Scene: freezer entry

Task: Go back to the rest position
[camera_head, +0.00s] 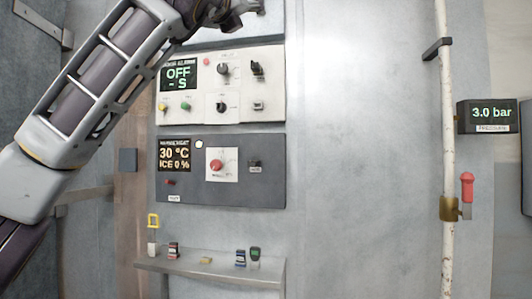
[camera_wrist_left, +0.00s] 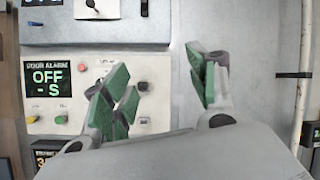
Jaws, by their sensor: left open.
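My left arm reaches in from the left in the head view, and my left gripper (camera_head: 232,10) is at the top edge, partly cut off. In the left wrist view my left gripper (camera_wrist_left: 160,84) is open, its green-padded fingers wide apart with nothing between them. It is in front of the upper wall panels, near the white door alarm panel (camera_head: 270,88), which reads "OFF - S" and also shows in the wrist view (camera_wrist_left: 150,72). My right gripper is in neither view.
Below is a dark grey panel (camera_head: 240,185) reading 30 °C and ICE 0 %. A narrow shelf (camera_head: 210,267) holds several small items. A vertical pipe (camera_head: 447,110) with a red-handled valve (camera_head: 467,187) and a 3.0 bar gauge (camera_head: 490,116) stand right. The wall between is bare.

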